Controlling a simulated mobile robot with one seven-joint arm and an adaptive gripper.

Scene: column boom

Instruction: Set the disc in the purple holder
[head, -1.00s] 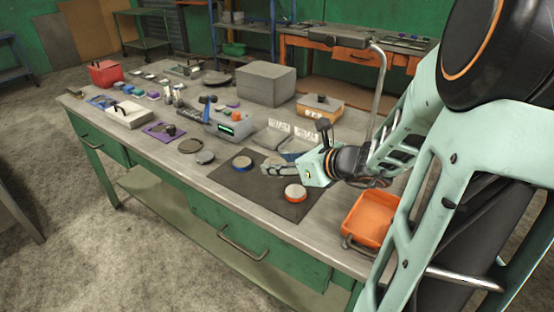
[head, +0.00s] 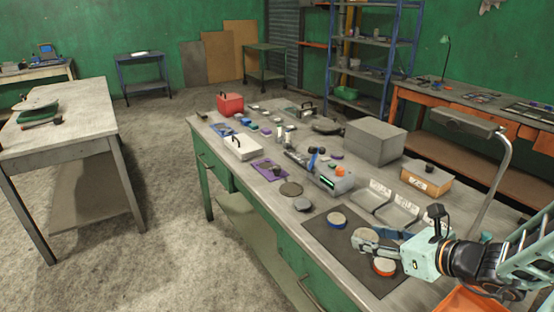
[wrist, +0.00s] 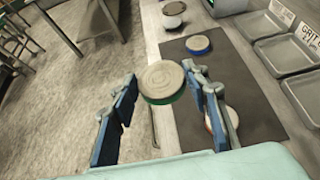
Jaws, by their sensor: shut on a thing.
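My gripper (head: 362,243) is shut on a grey-topped disc (head: 365,234) above the dark mat. In the wrist view, the disc (wrist: 162,78) shows a green rim and sits between the tips of my gripper (wrist: 160,76). A flat purple piece with a dark knob on it (head: 262,166) lies on the bench, well to the left of and beyond my gripper. It looks like the purple holder, but its details are too small to tell. It is not in the wrist view.
The dark mat (head: 320,236) carries a blue-rimmed disc (head: 337,220) and an orange-rimmed disc (head: 384,268). A grey disc (head: 302,204), a dark flat round (head: 291,189) and a grey device with a green display (head: 335,181) stand toward the purple piece. Grey trays (head: 395,207) lie behind the mat.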

